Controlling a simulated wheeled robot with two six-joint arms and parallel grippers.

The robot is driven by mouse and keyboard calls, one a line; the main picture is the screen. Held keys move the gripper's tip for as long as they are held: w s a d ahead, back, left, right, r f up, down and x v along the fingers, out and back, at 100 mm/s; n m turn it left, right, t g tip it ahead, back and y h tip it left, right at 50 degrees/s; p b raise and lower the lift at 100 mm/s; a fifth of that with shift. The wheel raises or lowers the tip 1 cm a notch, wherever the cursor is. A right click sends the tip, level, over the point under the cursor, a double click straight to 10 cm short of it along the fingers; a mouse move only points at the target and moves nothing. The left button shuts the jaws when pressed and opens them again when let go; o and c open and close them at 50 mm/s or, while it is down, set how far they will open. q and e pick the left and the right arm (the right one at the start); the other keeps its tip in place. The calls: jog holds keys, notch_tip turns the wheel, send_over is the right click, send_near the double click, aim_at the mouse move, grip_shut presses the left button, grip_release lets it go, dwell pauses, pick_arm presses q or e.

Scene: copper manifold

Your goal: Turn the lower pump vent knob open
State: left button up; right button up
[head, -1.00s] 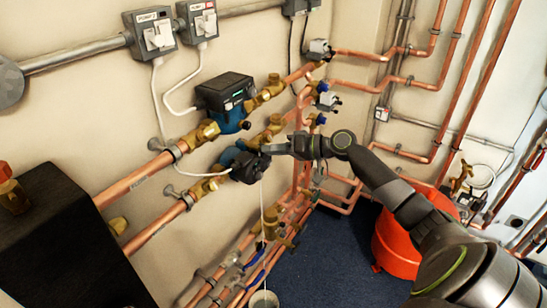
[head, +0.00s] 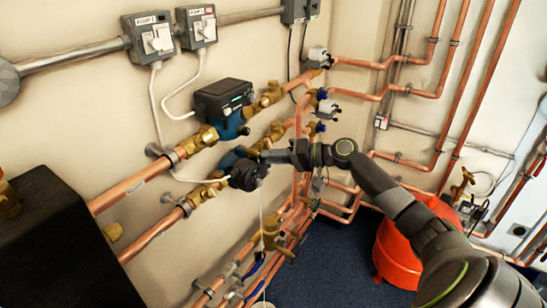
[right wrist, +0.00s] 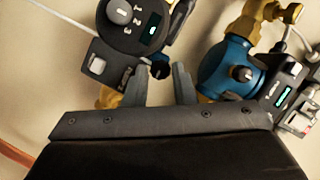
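The lower pump (head: 243,168) sits on the lower copper pipe, with a blue body and a black head. In the right wrist view its black head (right wrist: 127,35) shows a dial marked 1 2 3 and a green display. A small black round knob (right wrist: 160,69) on it looks like the vent knob. My right gripper (right wrist: 160,84) has its two fingers spread, with the knob between or just beyond their tips; contact cannot be told. In the head view my right gripper (head: 270,157) reaches the pump from the right and partly covers it. My left gripper is not in view.
The upper pump (head: 222,105) is close above, and also shows in the right wrist view (right wrist: 235,75). White cables hang beside both pumps. Brass valves and copper pipes crowd the wall. A black box (head: 60,245) stands at lower left; a red vessel (head: 400,250) is on the floor.

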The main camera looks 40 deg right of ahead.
jog(key=o, duration=0.3)
jog(key=shift+o, duration=0.2)
jog(key=p+v, duration=0.1)
jog(key=v, duration=1.6)
jog(key=shift+s+d, duration=0.15)
jog(key=shift+s, duration=0.05)
